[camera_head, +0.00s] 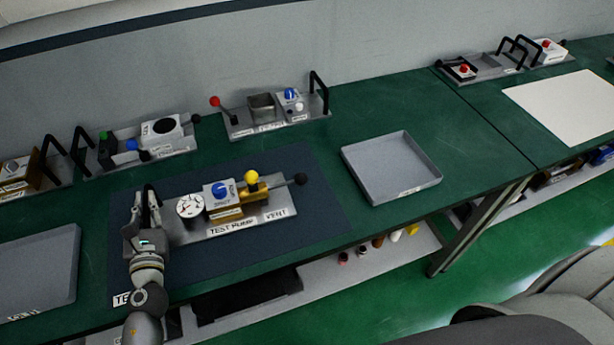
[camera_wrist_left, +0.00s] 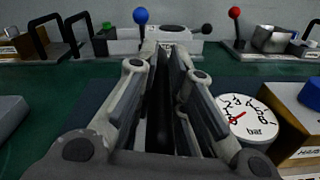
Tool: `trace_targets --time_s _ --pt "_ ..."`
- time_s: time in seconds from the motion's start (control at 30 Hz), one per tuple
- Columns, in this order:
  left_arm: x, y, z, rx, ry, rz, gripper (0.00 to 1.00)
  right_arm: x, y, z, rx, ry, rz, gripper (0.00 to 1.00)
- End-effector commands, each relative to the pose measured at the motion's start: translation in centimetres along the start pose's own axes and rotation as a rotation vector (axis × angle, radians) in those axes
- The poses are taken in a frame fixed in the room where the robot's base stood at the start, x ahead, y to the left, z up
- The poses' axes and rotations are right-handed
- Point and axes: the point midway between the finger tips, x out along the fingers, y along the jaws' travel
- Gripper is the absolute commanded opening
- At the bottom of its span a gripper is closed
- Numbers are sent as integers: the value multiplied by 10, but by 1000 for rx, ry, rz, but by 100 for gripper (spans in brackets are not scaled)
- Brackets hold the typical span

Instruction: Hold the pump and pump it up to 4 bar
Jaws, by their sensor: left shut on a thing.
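The test pump (camera_head: 238,222) is a grey plate on a dark mat, labelled "TEST PUMP" and "VENT". It carries a white gauge (camera_head: 190,206), a blue knob (camera_head: 219,189), a yellow ball knob (camera_head: 251,177) and a lever with a black ball (camera_head: 300,179). In the left wrist view the gauge (camera_wrist_left: 246,119) reads "bar" with a red needle pointing low left; I cannot read its value surely. My left gripper (camera_head: 148,210) is shut on the black handle at the plate's left end; its fingers (camera_wrist_left: 168,70) partly hide the handle. My right gripper is not in view.
Behind stand other plates with handles, including one with a blue ball lever (camera_head: 132,145) and one with a red ball lever (camera_head: 215,101). An empty grey tray (camera_head: 408,188) is to the right, another (camera_head: 40,268) to the left. Bare green bench lies around the right tray.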

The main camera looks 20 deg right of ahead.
Motion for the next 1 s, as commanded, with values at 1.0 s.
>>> trace_targets --time_s 1.0 --pt "-1 -6 -6 0 6 -2 0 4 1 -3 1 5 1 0"
